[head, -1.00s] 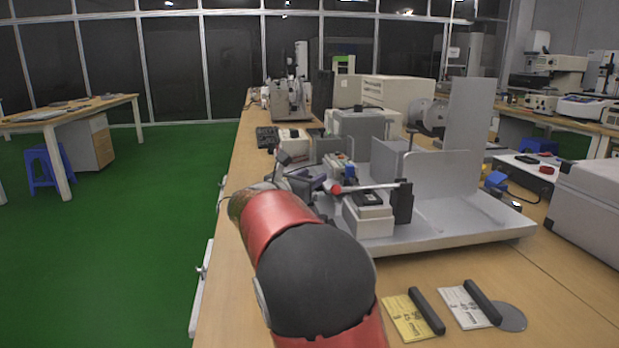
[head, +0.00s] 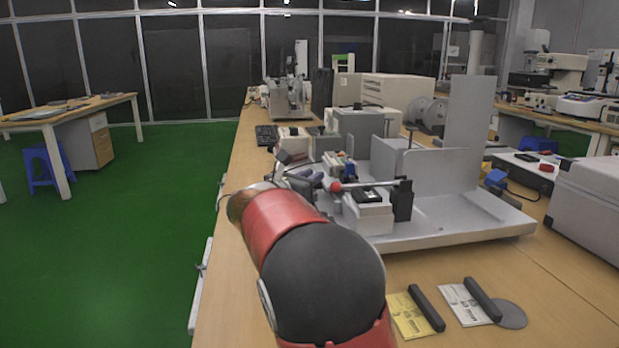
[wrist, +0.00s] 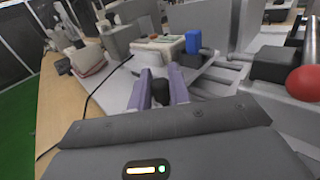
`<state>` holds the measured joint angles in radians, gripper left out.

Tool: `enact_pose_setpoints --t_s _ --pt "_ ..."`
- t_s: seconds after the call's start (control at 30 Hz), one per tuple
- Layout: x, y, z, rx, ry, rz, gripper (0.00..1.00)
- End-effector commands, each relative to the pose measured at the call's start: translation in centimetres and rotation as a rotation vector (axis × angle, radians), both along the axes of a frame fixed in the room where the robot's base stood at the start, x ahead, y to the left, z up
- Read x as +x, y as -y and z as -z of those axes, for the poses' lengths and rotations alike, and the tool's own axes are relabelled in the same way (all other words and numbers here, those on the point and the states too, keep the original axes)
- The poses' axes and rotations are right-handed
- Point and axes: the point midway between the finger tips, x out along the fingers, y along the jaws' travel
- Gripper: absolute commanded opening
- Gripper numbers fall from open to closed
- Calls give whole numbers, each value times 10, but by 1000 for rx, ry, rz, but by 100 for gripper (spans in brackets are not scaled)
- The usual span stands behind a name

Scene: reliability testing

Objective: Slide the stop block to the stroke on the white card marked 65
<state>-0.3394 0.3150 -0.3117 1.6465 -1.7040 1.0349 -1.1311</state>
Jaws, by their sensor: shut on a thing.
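My gripper (wrist: 161,76) has two purple fingers, shut on a small dark block (wrist: 160,93), which I take for the stop block. In the head view my gripper (head: 310,176) is small, at the left end of the white machine base, and partly hidden by my red and black arm; the block cannot be made out there. A white card (head: 460,302) with print lies on the bench at the front right, a dark bar along its right edge. A yellow card (head: 406,316) lies left of it with a similar bar. Their marks are too small to read.
A lever with a red ball (head: 336,187) sticks out close to my gripper; the ball is large at the right of the wrist view (wrist: 304,83). A blue block (wrist: 193,41) stands beyond the fingers. A grey case (head: 600,210) stands at right. The bench front is mostly clear.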

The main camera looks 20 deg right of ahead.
Motion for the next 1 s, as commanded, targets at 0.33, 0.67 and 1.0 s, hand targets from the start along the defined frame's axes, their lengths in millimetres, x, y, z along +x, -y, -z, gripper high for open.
enact_pose_setpoints --t_s 0.33,0.67,1.0 --pt "0 0 0 0 0 0 38" --pt "-11 -19 0 1 1 -4 38" --pt "-39 -61 0 1 1 -3 38"
